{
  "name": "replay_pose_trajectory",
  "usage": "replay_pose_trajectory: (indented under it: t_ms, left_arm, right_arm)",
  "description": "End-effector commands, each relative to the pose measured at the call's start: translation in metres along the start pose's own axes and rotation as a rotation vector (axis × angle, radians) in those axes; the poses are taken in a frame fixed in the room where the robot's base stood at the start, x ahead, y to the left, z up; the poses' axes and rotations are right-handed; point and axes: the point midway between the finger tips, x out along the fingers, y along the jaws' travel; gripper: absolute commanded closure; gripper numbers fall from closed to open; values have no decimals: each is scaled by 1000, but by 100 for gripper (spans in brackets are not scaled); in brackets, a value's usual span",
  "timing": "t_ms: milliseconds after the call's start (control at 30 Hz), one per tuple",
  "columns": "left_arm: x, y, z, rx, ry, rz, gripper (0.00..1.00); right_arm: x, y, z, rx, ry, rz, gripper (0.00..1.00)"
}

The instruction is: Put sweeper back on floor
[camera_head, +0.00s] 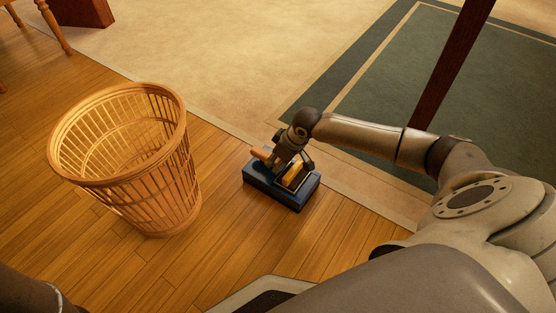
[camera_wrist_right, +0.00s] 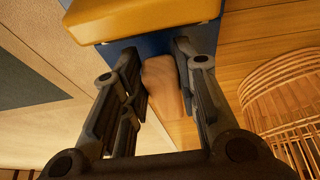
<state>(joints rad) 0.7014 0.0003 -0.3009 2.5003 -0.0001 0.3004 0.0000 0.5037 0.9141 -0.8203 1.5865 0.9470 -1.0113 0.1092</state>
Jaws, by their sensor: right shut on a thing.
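The sweeper is a blue box with a yellow part on top and a wooden handle. In the head view the sweeper (camera_head: 262,180) sits low at the wooden floor, near the rug's edge; I cannot tell whether it touches the floor. My right gripper (camera_head: 288,166) is above it, shut on it by the wooden handle. In the right wrist view the handle (camera_wrist_right: 163,82) lies between the fingers (camera_wrist_right: 158,75), with the blue body and yellow part (camera_wrist_right: 140,18) beyond. My left gripper is not in view.
A wicker basket (camera_head: 120,160) stands on the wooden floor (camera_head: 225,220) left of the sweeper. It also shows in the right wrist view (camera_wrist_right: 285,105). A beige and green rug (camera_head: 215,60) lies behind. A dark wooden post (camera_head: 450,65) rises at the right. Chair legs (camera_head: 50,25) show far left.

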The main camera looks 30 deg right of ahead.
Motion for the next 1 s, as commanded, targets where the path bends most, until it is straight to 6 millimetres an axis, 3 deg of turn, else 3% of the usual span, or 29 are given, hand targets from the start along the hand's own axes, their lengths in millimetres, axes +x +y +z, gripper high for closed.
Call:
replay_pose_trajectory:
  t_ms: [33, 200, 567, 1000]
  left_arm:
    - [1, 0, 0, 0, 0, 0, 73]
    - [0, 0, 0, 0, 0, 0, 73]
    - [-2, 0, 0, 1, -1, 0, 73]
    - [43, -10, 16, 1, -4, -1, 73]
  right_arm:
    - [1, 0, 1, 1, -1, 0, 69]
    - [1, 0, 1, 0, -1, 0, 50]
    - [-1, 0, -1, -1, 1, 0, 50]
    - [-63, 0, -2, 1, -2, 0, 50]
